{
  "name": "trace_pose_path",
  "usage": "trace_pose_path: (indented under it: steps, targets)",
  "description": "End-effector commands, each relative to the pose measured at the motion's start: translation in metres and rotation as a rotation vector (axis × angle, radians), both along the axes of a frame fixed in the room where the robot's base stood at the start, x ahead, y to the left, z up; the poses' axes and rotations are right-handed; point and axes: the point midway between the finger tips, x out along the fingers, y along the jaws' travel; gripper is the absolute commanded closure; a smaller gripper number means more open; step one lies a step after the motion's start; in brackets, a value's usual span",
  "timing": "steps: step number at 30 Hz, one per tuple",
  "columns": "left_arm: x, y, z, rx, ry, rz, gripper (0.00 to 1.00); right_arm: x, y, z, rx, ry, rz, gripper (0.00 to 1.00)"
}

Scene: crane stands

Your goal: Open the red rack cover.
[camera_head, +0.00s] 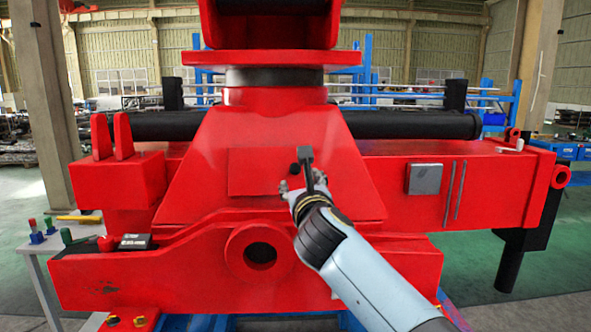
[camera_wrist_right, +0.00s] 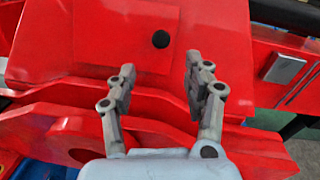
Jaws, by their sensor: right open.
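The red rack cover (camera_head: 255,172) is a flat rectangular panel on the sloped front of the red crane stand. It looks shut, lying flush with the face around it. A small black knob (camera_head: 295,168) sits near its right side. My right gripper (camera_head: 308,165) is in front of the cover, close to the knob. In the right wrist view the cover (camera_wrist_right: 115,45) fills the upper middle, and the black knob (camera_wrist_right: 160,39) shows beyond and between the open fingertips of my right gripper (camera_wrist_right: 160,66). Nothing is between the fingers. My left gripper is out of view.
A round red ring (camera_head: 247,251) projects below the cover, on the stand's lower front beam. A grey box (camera_head: 424,178) sits on the right beam. A small table (camera_head: 62,245) with coloured items stands at left. Open green floor (camera_head: 480,260) lies at right.

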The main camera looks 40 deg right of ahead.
Motion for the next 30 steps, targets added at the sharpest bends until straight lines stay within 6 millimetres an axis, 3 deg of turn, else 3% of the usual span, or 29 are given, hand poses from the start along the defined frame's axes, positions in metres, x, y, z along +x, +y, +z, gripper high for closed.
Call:
trace_pose_path:
  steps: [9, 15, 26, 30]
  targets:
    - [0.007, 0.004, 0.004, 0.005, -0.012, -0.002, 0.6, 0.056, -0.029, 0.002, -0.008, 0.0, 0.0, 0.49]
    - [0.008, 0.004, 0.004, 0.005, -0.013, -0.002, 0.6, 0.079, -0.041, 0.001, -0.008, 0.001, 0.001, 0.49]
    - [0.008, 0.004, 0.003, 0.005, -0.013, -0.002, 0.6, 0.085, -0.044, 0.0, -0.007, 0.001, 0.002, 0.49]
    - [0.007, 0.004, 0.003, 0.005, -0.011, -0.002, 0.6, 0.085, -0.044, 0.0, -0.008, 0.001, 0.002, 0.64]
